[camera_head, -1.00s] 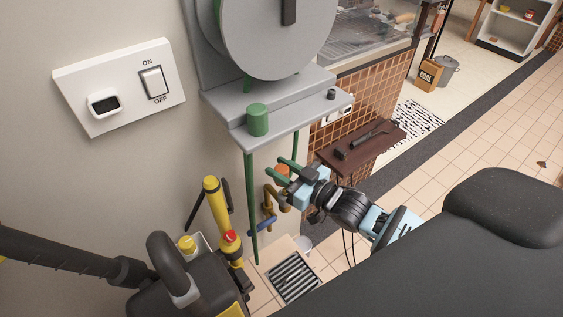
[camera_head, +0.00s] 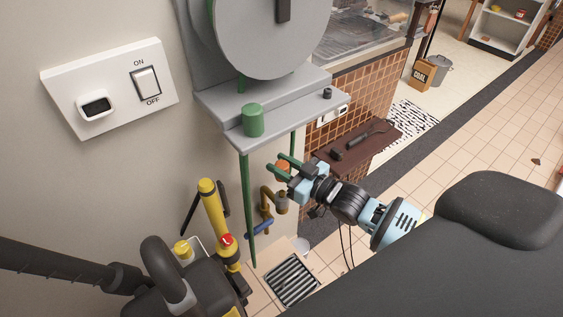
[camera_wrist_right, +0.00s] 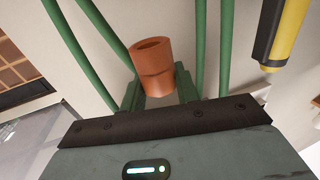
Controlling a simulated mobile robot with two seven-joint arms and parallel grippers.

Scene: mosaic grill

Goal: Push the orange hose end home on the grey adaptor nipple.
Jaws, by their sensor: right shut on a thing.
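The orange hose end (camera_head: 282,170) is held between the fingers of my right gripper (camera_head: 287,167), beside the wall post. In the right wrist view the orange hose end (camera_wrist_right: 154,66) is a short hollow cylinder with its open mouth facing up in the picture. My right gripper (camera_wrist_right: 158,92) is shut on it. The brass tap (camera_head: 266,212) with a blue lever is on the wall, a little below the hose end and apart from it. The grey nipple cannot be told clearly at the tap's outlet (camera_head: 281,203). My left gripper is out of view.
A grey hose reel (camera_head: 265,115) with a shelf hangs above, and green hose (camera_head: 248,200) drops from it. A yellow and black tool (camera_head: 213,210) stands left of the tap. A floor drain (camera_head: 291,281) lies below. A dark side shelf (camera_head: 375,145) is behind my gripper.

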